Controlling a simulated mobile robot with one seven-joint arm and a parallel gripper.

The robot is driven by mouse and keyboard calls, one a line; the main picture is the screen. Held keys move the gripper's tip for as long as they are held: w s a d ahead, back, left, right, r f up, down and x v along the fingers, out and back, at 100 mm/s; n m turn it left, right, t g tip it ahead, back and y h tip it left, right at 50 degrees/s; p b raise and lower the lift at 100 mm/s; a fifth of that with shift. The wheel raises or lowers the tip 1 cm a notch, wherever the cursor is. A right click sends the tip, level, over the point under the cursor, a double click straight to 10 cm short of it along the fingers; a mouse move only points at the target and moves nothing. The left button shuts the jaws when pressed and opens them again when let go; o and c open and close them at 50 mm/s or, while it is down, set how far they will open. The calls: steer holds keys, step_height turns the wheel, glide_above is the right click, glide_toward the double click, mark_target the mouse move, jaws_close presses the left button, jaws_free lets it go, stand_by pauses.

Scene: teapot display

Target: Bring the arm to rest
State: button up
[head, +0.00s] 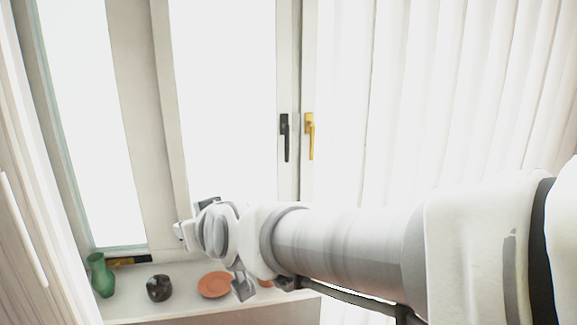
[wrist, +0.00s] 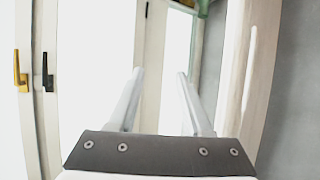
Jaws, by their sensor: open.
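My arm (head: 345,240) stretches from the right edge of the head view toward the window, above the sill. My gripper (wrist: 160,73) shows in the wrist view with its two pale fingers apart and nothing between them. In the head view its fingers are hard to make out at the far left end of the arm. On the sill (head: 140,308) below stand a green vase (head: 102,276), a dark round pot (head: 159,288) and an orange saucer (head: 214,285). The hand stays above them. Another orange piece beside the saucer is mostly hidden by the arm.
The window has a black handle (head: 286,137) and a gold handle (head: 310,135). A white curtain (head: 450,90) hangs at the right, behind my arm. A dark and yellow item (head: 130,262) lies behind the vase.

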steer(key=s+d+f+m+g+h, duration=0.1)
steer(key=s+d+f+m+h, duration=0.1)
steer(key=d, duration=0.7)
steer(key=s+d+f+m+g+h, duration=0.1)
steer(key=s+d+f+h, duration=0.15)
steer(key=d, duration=0.65)
steer(key=s+d+f+m+g+h, duration=0.2)
steer(key=s+d+f+m+h, duration=0.1)
steer(key=s+d, duration=0.8)
steer(key=shift+s+d+f+m+g, duration=0.2)
steer(key=shift+d+f+m+g, duration=0.2)
steer(key=shift+d+f+m, duration=0.25)
steer(key=shift+a, duration=0.15)
